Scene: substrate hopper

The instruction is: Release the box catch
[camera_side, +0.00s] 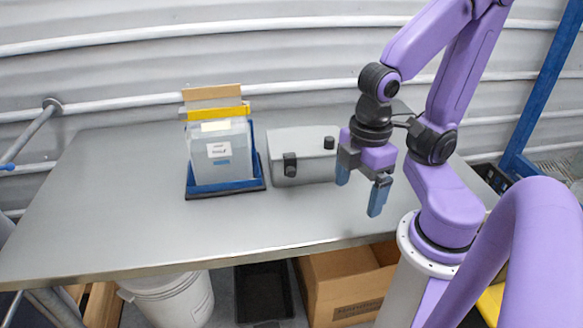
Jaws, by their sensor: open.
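A grey box (307,144) with a closed lid lies on the metal table, right of its middle and toward the back. A dark catch (290,165) shows on its front face near the left end. A small dark knob (329,142) shows near its right side. My gripper (360,192) hangs in front of the box's right end, pointing down, with its two blue fingertips apart and nothing between them. It looks clear of the box and the table. My gripper and wrist hide the right end of the box.
A blue holder (228,188) with upright folders (221,150) stands left of the box, close to it. The table (120,205) is bare at left and in front. A corrugated wall with pipes runs behind. A white bucket (175,298) and cardboard box (345,285) are below.

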